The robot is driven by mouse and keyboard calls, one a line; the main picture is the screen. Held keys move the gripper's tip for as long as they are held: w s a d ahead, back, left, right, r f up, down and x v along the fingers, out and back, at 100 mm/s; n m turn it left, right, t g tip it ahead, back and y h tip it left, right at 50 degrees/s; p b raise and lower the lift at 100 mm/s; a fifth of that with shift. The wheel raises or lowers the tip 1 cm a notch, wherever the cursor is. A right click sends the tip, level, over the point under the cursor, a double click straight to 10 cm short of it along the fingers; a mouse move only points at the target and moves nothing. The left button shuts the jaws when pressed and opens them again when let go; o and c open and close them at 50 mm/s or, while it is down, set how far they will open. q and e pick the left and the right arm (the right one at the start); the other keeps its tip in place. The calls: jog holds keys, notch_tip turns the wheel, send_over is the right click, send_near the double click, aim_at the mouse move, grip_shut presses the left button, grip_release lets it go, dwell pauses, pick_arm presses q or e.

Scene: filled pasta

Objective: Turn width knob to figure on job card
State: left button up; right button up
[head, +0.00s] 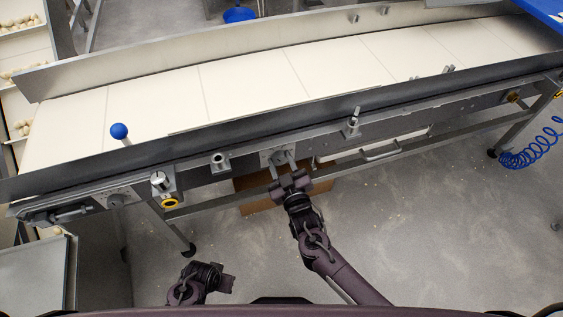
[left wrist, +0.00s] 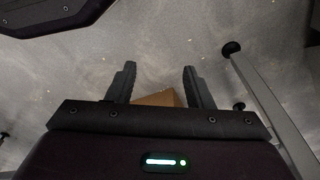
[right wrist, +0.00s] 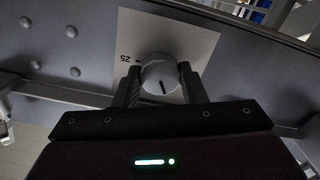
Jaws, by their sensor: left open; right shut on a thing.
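The width knob (right wrist: 158,72) is a round grey knob with a dark pointer line on its face, on a pale plate (right wrist: 198,42) in the right wrist view. An upside-down "25" is printed left of it; other marks are hidden or too small to read. My right gripper (head: 281,161) is shut on the knob, one finger on each side, at the conveyor's front rail. My left gripper (head: 230,283) is open and empty, low over the floor; its spread fingers show in the left wrist view (left wrist: 159,70). I cannot make out a job card.
The conveyor (head: 245,80) with its pale belt crosses the view. A blue-topped lever (head: 119,131), a yellow-ringed fitting (head: 170,203) and metal posts (head: 353,122) stand along its front. A cardboard box (head: 250,205) sits beneath.

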jog(key=o, duration=1)
jog(key=shift+s+d, duration=0.15)
jog(key=shift+s, duration=0.2)
pick_arm(q)
jog(key=f, duration=0.1)
jog(key=s+f+p, duration=0.1)
jog(key=shift+a+f, duration=0.3)
jog(key=shift+a, duration=0.1)
pick_arm(e)
jog(key=v, duration=0.7)
